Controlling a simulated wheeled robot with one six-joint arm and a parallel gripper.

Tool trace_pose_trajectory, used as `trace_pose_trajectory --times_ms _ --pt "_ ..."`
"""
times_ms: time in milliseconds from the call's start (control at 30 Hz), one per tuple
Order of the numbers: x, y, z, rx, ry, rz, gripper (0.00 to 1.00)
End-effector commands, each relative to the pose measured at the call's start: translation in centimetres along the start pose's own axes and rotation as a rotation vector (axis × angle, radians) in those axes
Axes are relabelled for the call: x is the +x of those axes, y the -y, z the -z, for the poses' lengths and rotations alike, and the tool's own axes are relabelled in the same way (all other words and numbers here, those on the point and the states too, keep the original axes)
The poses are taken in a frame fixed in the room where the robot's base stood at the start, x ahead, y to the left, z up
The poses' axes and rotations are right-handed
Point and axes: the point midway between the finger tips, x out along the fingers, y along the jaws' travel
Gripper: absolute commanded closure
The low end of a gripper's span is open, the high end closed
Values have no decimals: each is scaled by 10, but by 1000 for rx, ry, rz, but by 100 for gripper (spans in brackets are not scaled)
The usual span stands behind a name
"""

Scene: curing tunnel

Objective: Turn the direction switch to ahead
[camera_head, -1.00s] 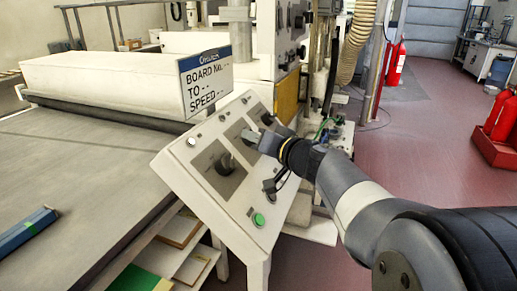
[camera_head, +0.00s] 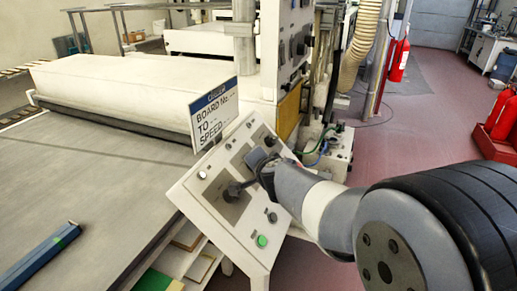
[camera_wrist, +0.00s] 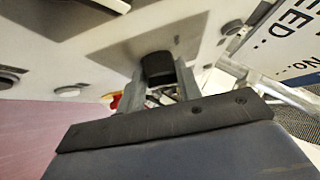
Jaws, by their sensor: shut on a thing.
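In the wrist view, the dark knob (camera_wrist: 157,66) sits between the two grey fingertips of my gripper (camera_wrist: 158,88), against the plate. The knob's pointer and exact angle are hidden.
A green button (camera_head: 261,241) and a black switch (camera_head: 272,217) sit lower on the panel. A board sign (camera_head: 213,116) stands just behind the panel's upper edge. A blue bar (camera_head: 40,262) lies on the conveyor.

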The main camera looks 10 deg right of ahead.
Motion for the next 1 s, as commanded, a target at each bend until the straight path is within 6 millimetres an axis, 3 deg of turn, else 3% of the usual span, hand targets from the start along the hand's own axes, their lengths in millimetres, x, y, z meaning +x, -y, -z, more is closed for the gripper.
trace_pose_trajectory --times_ms 433,1000 --pt "-2 5 1 130 -6 -134 89" --pt "0 2 -2 173 -12 -173 89"
